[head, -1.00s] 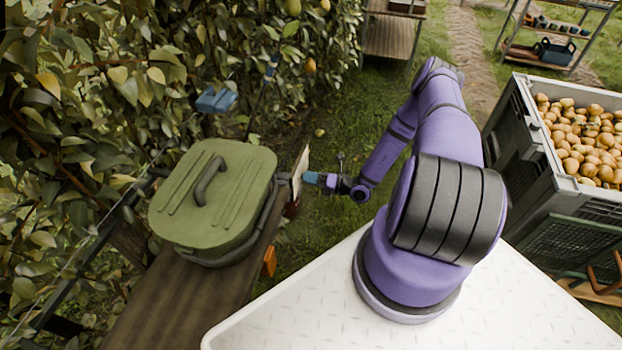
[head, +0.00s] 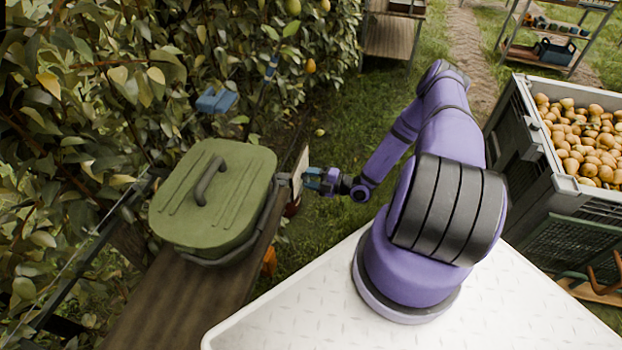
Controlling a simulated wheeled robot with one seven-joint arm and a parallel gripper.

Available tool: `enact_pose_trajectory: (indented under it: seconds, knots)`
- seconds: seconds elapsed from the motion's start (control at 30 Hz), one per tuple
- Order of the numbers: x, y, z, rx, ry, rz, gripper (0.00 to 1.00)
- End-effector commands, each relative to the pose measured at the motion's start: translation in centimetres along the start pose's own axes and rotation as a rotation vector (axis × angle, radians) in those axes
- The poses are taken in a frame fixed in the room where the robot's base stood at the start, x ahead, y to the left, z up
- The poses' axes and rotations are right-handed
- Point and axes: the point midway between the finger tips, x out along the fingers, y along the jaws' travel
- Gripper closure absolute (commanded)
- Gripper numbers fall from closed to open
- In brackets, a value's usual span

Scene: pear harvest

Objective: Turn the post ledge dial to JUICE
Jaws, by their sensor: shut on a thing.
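A pale upright plate (head: 299,169), seen nearly edge-on, stands at the end of the wooden ledge (head: 160,305) beside a green lidded box. My gripper (head: 313,179) has its fingertips at the right-hand face of this plate. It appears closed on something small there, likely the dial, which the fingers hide. The dial's markings and pointer face away from the view, so its setting cannot be read.
The green box (head: 215,190) with a dark handle sits on the ledge, left of my gripper. Leafy branches fill the left, with a blue box (head: 216,100) among them. A grey crate (head: 530,130) of pears stands at right. Grass lies open behind my arm.

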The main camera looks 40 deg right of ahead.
Motion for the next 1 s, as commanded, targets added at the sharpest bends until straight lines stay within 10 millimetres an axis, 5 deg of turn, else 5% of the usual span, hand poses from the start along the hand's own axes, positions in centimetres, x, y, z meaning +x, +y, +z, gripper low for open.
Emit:
enact_pose_trajectory:
  seconds: [0.4,0.97,1.0]
  knots:
    - [-0.16,-0.05,0.09,0.186,-0.003,-0.003,0.80]
    - [-0.17,-0.06,0.10,0.212,-0.003,-0.003,0.80]
    - [-0.16,-0.05,0.09,0.212,-0.003,-0.003,0.47]
